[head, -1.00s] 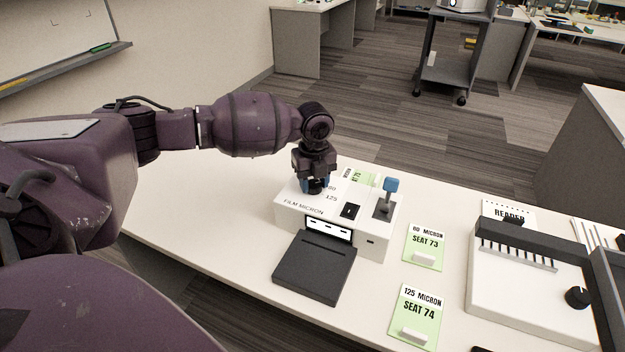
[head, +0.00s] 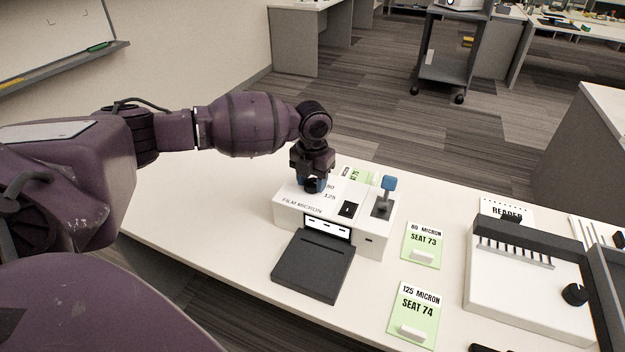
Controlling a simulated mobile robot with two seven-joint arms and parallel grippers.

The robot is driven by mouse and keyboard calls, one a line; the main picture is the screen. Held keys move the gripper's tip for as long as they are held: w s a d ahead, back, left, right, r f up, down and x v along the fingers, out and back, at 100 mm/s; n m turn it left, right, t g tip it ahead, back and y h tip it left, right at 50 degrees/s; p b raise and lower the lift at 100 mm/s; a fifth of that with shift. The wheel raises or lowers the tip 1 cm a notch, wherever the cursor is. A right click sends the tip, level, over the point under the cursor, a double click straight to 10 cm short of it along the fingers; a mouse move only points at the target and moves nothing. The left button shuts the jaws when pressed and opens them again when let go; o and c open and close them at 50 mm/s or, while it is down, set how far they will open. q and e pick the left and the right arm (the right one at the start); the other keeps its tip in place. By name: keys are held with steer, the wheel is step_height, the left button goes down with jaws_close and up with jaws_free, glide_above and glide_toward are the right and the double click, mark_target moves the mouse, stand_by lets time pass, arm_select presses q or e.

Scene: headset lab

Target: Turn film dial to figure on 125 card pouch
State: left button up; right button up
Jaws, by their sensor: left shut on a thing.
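The white laminator-like machine (head: 359,233) marked FILM MICRON stands on the table. Its film dial sits on the top left, beside the figures 80 and 125, and is mostly hidden by my left gripper (head: 313,187). The left gripper points down and is shut on the dial. The dial's pointing direction cannot be made out. A card pouch marked 125 MICRON, SEAT 74 (head: 416,318) lies at the front. Another marked 80 MICRON, SEAT 73 (head: 425,240) lies behind it. A third green card (head: 362,176) lies partly hidden behind the machine. My right gripper is not in view.
A blue-topped lever (head: 389,184) stands on the machine's right. A black tray (head: 312,268) lies before it. A white device with a black knob (head: 574,294) and a READER sign (head: 506,209) are at right. The table's left part is clear.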

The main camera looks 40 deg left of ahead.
mark_target(312, 182)
arm_select(q)
steer(key=shift+m, duration=0.6)
steer(key=o, duration=0.9)
steer(key=shift+r, duration=0.1)
step_height(312, 182, up, 11)
steer(key=shift+f+p, duration=0.15)
steer(key=shift+p, duration=0.6)
